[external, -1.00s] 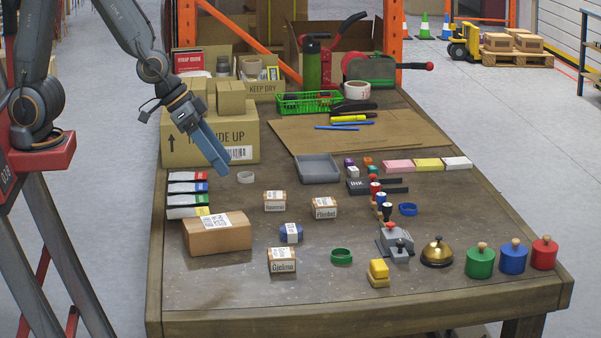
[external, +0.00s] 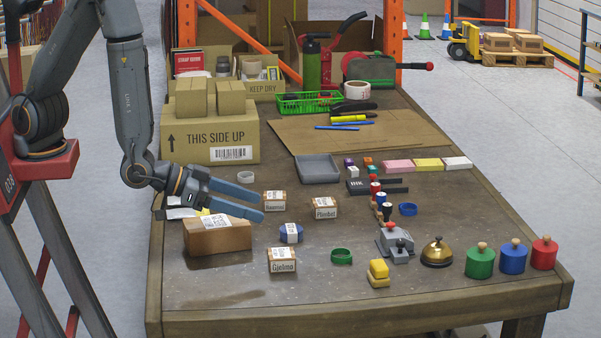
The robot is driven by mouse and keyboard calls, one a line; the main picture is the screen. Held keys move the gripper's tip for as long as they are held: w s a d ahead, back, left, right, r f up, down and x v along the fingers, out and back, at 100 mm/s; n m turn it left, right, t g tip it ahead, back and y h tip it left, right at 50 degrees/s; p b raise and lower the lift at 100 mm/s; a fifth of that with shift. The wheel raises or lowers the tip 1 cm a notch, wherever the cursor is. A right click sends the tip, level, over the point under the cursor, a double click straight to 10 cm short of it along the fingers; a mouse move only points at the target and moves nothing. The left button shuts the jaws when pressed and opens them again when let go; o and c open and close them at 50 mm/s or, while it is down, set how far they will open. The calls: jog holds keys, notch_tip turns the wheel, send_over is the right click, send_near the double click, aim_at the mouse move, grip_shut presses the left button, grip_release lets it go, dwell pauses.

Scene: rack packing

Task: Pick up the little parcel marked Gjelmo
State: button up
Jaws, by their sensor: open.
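The little parcel marked Gjelmo (external: 282,261) is a small brown box with a white label. It sits upright near the front of the table, left of the green ring (external: 342,257). My gripper (external: 262,207) has blue fingers, is open and empty, and points right. Two similar labelled parcels, one on the left (external: 274,201) and one marked Plimbot (external: 324,208), stand farther back.
A blue roll with a white label (external: 291,233) stands just behind the Gjelmo parcel. A yellow block (external: 378,273), a brass bell (external: 437,252) and coloured weights (external: 480,263) stand to the right. The table's front left is clear.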

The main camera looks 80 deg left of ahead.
send_near(273, 254)
jog(key=x, duration=0.4)
jog(key=shift+w+f, duration=0.2)
jog(key=shift+p+x, duration=1.2)
jog(key=shift+x, duration=2.6)
jog(key=shift+a, duration=0.1)
jog(key=c, duration=1.2)
jog(key=shift+o, duration=0.2)
jog(key=shift+r, duration=0.1)
